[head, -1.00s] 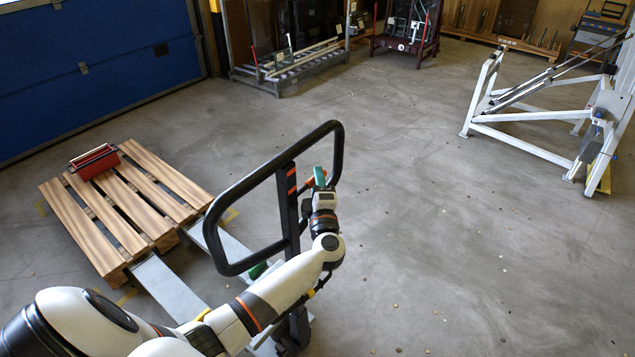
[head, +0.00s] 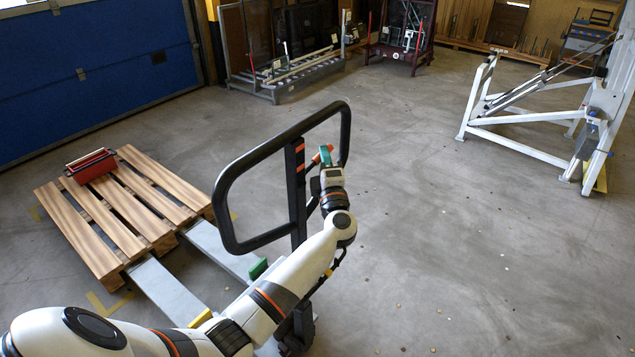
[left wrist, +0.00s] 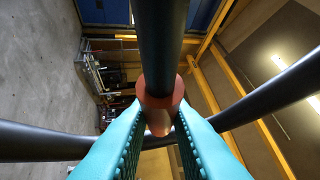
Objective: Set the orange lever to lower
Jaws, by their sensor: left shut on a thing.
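The orange lever (left wrist: 160,103) is small and sits on the dark handle column (left wrist: 160,45), between my fingertips in the left wrist view. In the head view only a bit of orange (head: 316,158) shows beside my gripper. My left gripper (head: 326,154), with teal fingers, is shut on the lever, just inside the right side of the black handle loop (head: 232,180). The teal fingers fill the lower part of the left wrist view (left wrist: 160,122). They hide part of the lever, so its exact setting cannot be told. My right gripper is not in view.
The handle belongs to a pallet truck with grey forks (head: 166,290) at a wooden pallet (head: 95,235). A red box (head: 91,166) lies on the pallet. A white frame (head: 530,140) stands at the right and racks (head: 285,75) at the back. The floor between is clear.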

